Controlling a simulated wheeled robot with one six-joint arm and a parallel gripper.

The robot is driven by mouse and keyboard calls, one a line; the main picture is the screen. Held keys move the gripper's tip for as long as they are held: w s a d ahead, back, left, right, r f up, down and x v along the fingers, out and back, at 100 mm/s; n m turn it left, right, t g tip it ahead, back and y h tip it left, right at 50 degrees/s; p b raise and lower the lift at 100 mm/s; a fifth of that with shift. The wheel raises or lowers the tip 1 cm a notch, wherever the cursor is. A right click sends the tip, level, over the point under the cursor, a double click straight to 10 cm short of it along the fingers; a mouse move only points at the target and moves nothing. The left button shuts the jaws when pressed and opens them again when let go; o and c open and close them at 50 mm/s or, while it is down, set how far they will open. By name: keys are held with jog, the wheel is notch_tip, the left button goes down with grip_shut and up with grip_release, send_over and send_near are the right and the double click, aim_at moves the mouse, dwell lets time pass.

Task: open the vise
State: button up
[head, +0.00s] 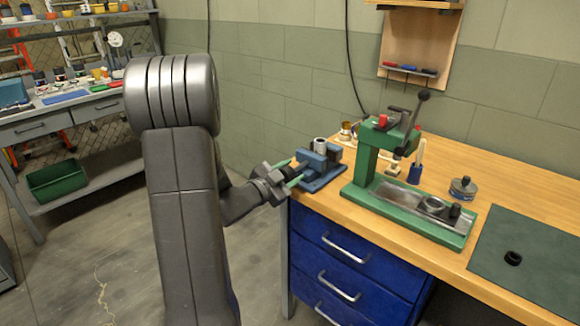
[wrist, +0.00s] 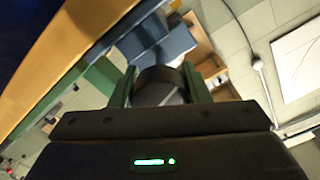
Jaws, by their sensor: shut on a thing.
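The blue vise (head: 322,164) sits at the left back corner of the wooden workbench. A grey metal cylinder (head: 320,144) stands upright at its jaws; I cannot tell whether it is clamped. My gripper (head: 289,174) reaches the vise's left end from the side. In the wrist view, my gripper (wrist: 160,88) has its two green fingers on either side of a dark round knob (wrist: 158,75) at the end of the vise, and is shut on it. The blue vise body (wrist: 155,38) shows beyond the knob. The jaw gap is not clear.
A green arbor press (head: 365,160) with a black-knobbed lever stands right of the vise. Blue drawers (head: 345,265) are under the bench top. A shelf unit (head: 80,115) stands far left.

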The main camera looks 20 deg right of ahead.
jog(key=n+p, duration=0.3)
jog(key=n, duration=0.2)
jog(key=shift+n, duration=0.4)
dwell(0.4)
jog(key=o, duration=1)
jog(key=shift+c, duration=0.2)
jog(key=v, duration=1.3)
jog(key=shift+s+a, duration=0.25)
jog(key=shift+a, duration=0.1)
jog(key=shift+d+f, duration=0.1)
